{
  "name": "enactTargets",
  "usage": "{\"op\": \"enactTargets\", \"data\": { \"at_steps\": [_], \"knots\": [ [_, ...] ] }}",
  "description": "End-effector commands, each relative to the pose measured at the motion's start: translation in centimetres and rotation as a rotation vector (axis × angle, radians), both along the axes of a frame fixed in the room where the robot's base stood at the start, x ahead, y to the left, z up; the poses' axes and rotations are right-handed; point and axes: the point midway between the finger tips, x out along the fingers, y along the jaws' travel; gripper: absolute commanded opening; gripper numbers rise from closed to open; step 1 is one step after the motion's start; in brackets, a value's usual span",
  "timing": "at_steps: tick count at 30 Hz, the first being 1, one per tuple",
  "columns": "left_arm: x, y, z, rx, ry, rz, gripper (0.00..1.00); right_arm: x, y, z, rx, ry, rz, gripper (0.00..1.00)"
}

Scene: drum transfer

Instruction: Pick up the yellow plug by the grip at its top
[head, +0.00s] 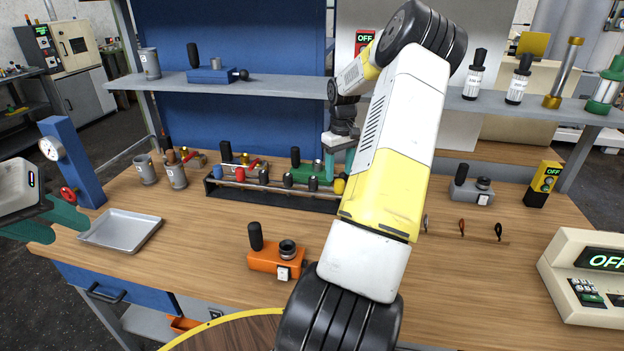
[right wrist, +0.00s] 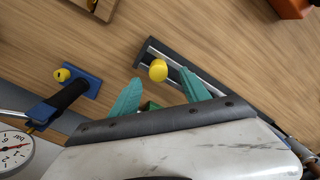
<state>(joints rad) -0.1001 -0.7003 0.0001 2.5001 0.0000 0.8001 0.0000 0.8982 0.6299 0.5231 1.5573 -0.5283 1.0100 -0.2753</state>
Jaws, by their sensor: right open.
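The yellow plug (head: 340,186) sits at the right end of a dark rack (head: 211,188) on the bench, partly hidden by my right arm in the head view. In the right wrist view the plug's round yellow top (right wrist: 158,70) lies in the gap between the two teal fingers. My right gripper (right wrist: 160,80) is open and empty above the plug, and it also shows in the head view (head: 338,163). My left gripper (head: 68,226) is at the far left edge, with its teal fingers apart and empty near the metal tray.
The rack holds several other coloured and dark plugs. An orange device (head: 275,262) with a black handle stands in front of it. A metal tray (head: 150,237) and a blue gauge post (head: 75,165) stand left. A shelf (head: 290,84) runs above the bench.

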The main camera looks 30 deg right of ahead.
Motion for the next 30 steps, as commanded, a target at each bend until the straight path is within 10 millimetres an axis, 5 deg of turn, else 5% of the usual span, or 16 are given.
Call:
{"op": "enactTargets", "data": {
  "at_steps": [8,17,25,30],
  "knots": [
    [0.0,0.0,0.0,0.000,0.000,0.000,0.36,-0.1,-0.2,-4.0,0.002,0.001,0.000,0.54],
    [0.0,0.0,0.0,0.000,0.000,0.000,0.36,-0.1,-0.3,-4.5,-0.001,-0.001,-0.001,0.54],
    [0.0,0.0,0.0,0.000,0.000,0.000,0.36,-0.1,-0.3,-4.5,-0.001,-0.001,-0.001,0.03],
    [0.0,0.0,0.0,0.000,0.000,0.000,0.36,-0.1,-0.3,-4.5,-0.001,-0.001,-0.001,0.00]
  ]
}}
